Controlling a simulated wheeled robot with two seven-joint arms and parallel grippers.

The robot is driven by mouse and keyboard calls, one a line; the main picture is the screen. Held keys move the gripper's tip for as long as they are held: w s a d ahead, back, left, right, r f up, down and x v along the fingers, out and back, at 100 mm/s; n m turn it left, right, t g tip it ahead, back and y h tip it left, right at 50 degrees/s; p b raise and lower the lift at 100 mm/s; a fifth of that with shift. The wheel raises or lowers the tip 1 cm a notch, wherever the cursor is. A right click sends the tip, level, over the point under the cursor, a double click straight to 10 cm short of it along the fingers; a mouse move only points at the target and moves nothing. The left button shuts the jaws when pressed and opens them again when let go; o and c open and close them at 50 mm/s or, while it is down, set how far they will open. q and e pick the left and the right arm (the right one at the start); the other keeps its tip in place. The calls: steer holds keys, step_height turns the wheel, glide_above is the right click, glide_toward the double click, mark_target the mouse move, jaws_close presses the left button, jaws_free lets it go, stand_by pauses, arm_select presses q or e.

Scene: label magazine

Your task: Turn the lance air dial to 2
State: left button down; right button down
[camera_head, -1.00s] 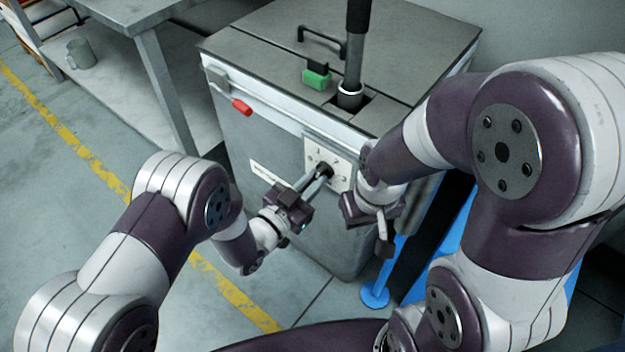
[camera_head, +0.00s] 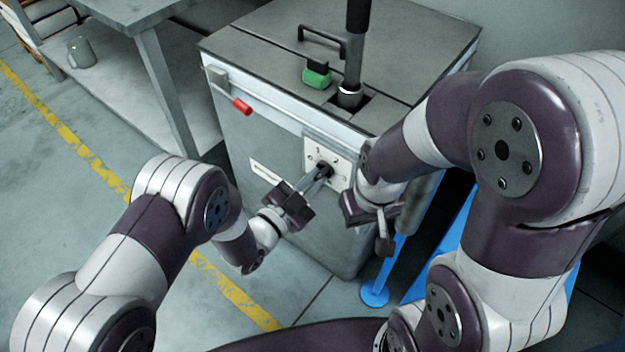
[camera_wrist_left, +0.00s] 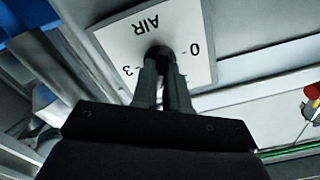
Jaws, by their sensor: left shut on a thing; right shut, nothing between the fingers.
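The lance air dial is a dark knob (camera_head: 324,169) on a pale plate (camera_head: 342,170) on the front of the grey cabinet. My left gripper (camera_head: 320,173) is shut on the knob. In the left wrist view the plate (camera_wrist_left: 119,42) appears turned nearly upside down, with "AIR", "0" and "3" readable. The gripper fingers cover the knob (camera_wrist_left: 158,53) and the other marks there, so I cannot tell where its pointer stands. My right gripper (camera_head: 385,247) is shut and empty, low in front of the cabinet, right of the dial.
The grey cabinet (camera_head: 265,50) carries a black handle, a green block (camera_head: 316,75) and an upright dark pole (camera_head: 355,60) on top. A red-tipped lever (camera_head: 242,106) juts from its front. A bench (camera_head: 120,100) stands at left; a blue post (camera_head: 376,292) stands low at right.

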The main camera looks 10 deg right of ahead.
arm_select(q)
steer(key=c, duration=1.1)
jaws_free()
steer(key=shift+c, duration=0.2)
steer(key=shift+s+a, duration=0.25)
steer(key=shift+a, duration=0.1)
steer(key=p+v, duration=0.3)
steer(key=v, duration=0.9)
steer(key=shift+p, duration=0.35)
steer(key=shift+d, duration=0.1)
